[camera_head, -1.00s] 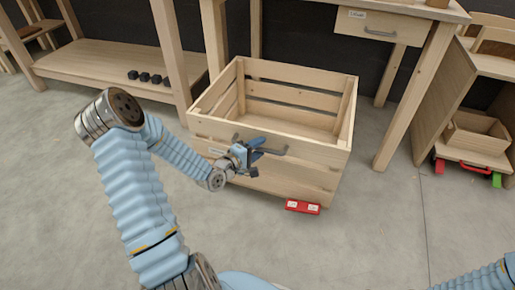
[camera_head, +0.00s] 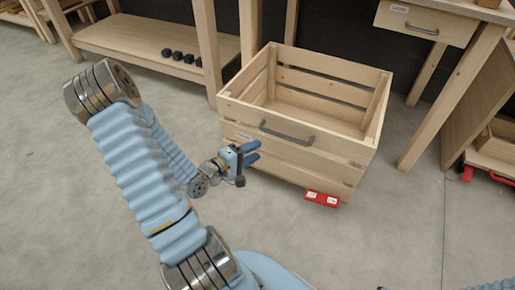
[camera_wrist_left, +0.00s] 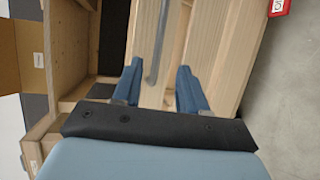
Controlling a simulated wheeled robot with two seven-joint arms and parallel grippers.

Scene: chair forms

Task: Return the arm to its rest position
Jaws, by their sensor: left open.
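My left gripper (camera_head: 251,153) is open and empty, in front of the left part of a wooden slatted crate (camera_head: 355,138). In the head view its blue fingers point right, below and left of the crate's grey handle (camera_head: 287,132). The left wrist view shows the two blue fingers (camera_wrist_left: 158,88) spread apart with nothing between them. The handle (camera_wrist_left: 160,45) also shows there, beyond the fingertips and apart from them. My left arm (camera_head: 140,165) is bent, with its elbow up at the left. My right gripper is not in view.
A red block with white labels (camera_head: 321,199) lies on the floor at the crate's front. A desk with a drawer (camera_head: 424,25) stands behind right. The grey floor in front is clear.

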